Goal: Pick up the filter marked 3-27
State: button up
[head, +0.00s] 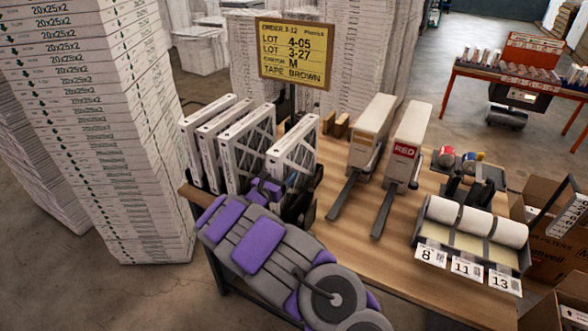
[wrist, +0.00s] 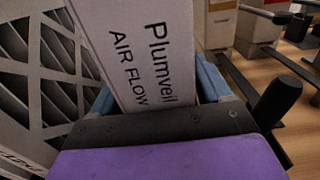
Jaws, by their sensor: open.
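Several white-framed filters with grey lattice faces stand upright side by side at the left end of the wooden table in the head view. The rightmost filter (head: 296,150) is closest to my gripper (head: 285,198). In the wrist view, a white filter edge (wrist: 145,50) printed "Plumveil AIR FLOW" lies between the two blue fingertips of my gripper (wrist: 157,92). The jaws are open around that edge. Another filter's lattice face (wrist: 40,75) is to its left. No 3-27 mark is readable on any filter. The order sign (head: 293,54) lists lots 4-05 and 3-27.
Two tape dispensers (head: 372,130), (head: 407,145), one marked RED, stand right of the filters. A label roll rack (head: 470,230) with cards 8, 11, 13 is at the table's right. Tall box stacks (head: 100,120) stand at left. Bare tabletop (head: 350,245) shows in front of the dispensers.

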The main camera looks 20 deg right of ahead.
jog(key=shift+d, duration=0.1)
jog(key=c, duration=1.1)
jog(key=shift+r, duration=0.1)
